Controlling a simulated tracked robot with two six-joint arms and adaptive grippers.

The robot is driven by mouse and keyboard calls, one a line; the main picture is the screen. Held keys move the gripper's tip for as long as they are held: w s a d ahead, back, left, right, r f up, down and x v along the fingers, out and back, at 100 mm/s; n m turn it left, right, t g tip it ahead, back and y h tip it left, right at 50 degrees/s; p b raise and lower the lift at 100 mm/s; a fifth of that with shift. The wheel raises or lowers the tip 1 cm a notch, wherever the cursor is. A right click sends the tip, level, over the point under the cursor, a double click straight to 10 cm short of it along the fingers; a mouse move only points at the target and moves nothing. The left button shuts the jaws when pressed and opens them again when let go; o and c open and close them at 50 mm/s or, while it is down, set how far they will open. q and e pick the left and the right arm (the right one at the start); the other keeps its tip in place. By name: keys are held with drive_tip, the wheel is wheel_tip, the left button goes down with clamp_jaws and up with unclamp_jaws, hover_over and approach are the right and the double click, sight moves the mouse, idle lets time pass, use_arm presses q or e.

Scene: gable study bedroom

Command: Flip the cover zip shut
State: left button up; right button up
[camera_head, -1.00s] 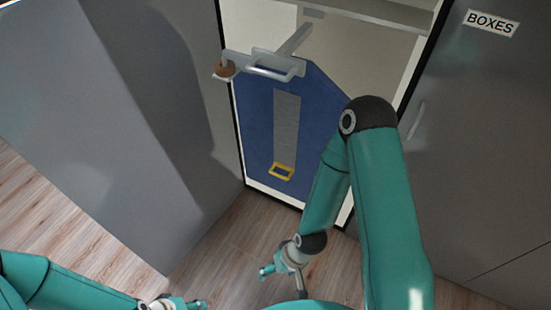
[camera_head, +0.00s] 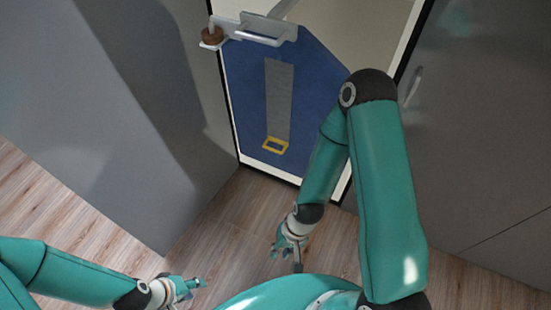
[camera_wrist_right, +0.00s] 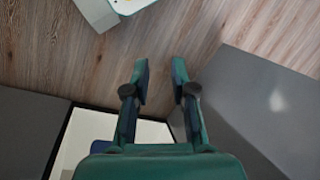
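A blue cover (camera_head: 240,82) hangs in a pale, black-edged recess. A grey strip (camera_head: 278,95) runs down its middle, with a yellow rectangular pull (camera_head: 275,145) at the strip's lower end. I cannot tell whether the zip is open or shut. My right gripper (camera_head: 283,250) is low over the floor, below the cover and apart from it. The right wrist view shows its two fingers (camera_wrist_right: 160,68) spread, with nothing between them. My left gripper (camera_head: 195,286) is further left, over the floor, away from the cover; its finger opening is unclear.
A white bracket (camera_head: 255,28) with a brown round knob (camera_head: 211,37) is at the cover's top. Grey panels stand left (camera_head: 90,90) and right (camera_head: 470,130) of the recess. Wooden floor (camera_head: 215,215) lies clear in front. A pale box-like object (camera_wrist_right: 97,10) shows in the right wrist view.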

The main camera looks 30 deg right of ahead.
drive_tip(key=f+m+b, duration=0.1)
drive_tip(key=f, duration=0.1)
drive_tip(key=s+f+m+g+b, duration=0.1)
drive_tip(key=f+b, duration=0.1)
drive_tip(key=f+m+b, duration=0.1)
drive_tip(key=f, duration=0.1)
drive_tip(key=shift+s+d+m+g+y, duration=0.25)
drive_tip(key=shift+d+m+g+y, duration=0.05)
drive_tip(key=shift+d+m+y, duration=0.1)
clamp_jaws()
drive_tip(key=w+f+m+t+y+b, duration=0.3)
drive_tip(key=w+f+m+y+b, duration=0.15)
drive_tip(key=w+m+b, duration=0.4)
drive_tip(key=w+f+m+t+y+b, duration=0.3)
drive_tip(key=w+m+t+y+b, duration=0.15)
drive_tip(key=m+b, duration=0.6)
use_arm(q)
wheel_tip(320, 180, down, 35)
drive_tip(key=b, duration=1)
drive_tip(key=shift+r, duration=0.2)
use_arm(e)
drive_tip(key=w+d+m+t+h, duration=0.2)
drive_tip(key=w+d+m+t, duration=0.3)
drive_tip(key=d, duration=0.4)
drive_tip(key=w+d+r+m+t+h, duration=0.1)
drive_tip(key=w+d+m+t, duration=0.3)
drive_tip(key=w+d+t, duration=0.3)
drive_tip(key=shift+d+m+h, duration=0.4)
drive_tip(key=shift+d, duration=0.45)
drive_tip(key=shift+t, duration=0.25)
